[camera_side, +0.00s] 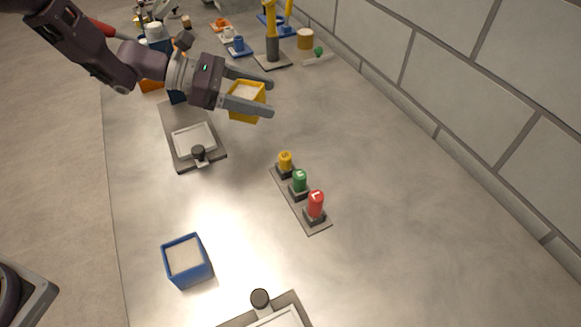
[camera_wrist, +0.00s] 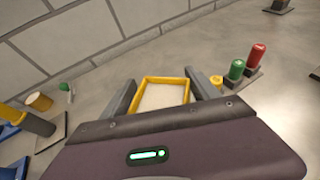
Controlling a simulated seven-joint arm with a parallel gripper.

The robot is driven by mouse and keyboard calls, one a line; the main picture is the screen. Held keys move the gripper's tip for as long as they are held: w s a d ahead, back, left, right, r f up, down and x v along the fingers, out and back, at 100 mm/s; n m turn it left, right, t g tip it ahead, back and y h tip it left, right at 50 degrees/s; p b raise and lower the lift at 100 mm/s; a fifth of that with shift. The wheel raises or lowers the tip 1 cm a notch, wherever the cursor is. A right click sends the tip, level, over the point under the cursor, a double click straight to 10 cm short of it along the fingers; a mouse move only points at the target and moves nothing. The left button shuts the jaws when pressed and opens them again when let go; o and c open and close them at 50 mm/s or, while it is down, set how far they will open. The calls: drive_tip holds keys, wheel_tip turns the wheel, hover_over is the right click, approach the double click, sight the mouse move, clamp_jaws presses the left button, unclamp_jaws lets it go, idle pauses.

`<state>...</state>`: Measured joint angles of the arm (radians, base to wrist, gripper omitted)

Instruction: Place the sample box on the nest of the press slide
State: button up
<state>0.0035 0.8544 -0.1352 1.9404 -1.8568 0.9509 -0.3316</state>
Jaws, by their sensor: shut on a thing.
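My gripper (camera_side: 268,99) is shut on a yellow box (camera_side: 246,90) filled with pale sand, one finger on each side. The box is held above the bench and shows between the fingers in the wrist view (camera_wrist: 163,82). A dark slide plate (camera_side: 177,115) with a pale square nest (camera_side: 193,140) and a black knob (camera_side: 198,153) lies below and left of my gripper; the nest looks empty. Part of a second plate (camera_side: 290,300) with a pale frame and a black knob (camera_side: 260,298) shows at the bottom edge. The frames do not label either plate as the press slide.
A blue box (camera_side: 187,261) of pale sand stands at the front left. A strip with yellow (camera_side: 285,161), green (camera_side: 299,181) and red (camera_side: 316,205) buttons lies mid-bench. A yellow post (camera_side: 271,25) and small parts stand behind. A block wall (camera_side: 440,80) bounds the right.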

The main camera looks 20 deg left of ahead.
wheel_tip(320, 180, down, 8)
drive_tip(key=o, duration=1.6)
drive_tip(key=shift+o, duration=0.2)
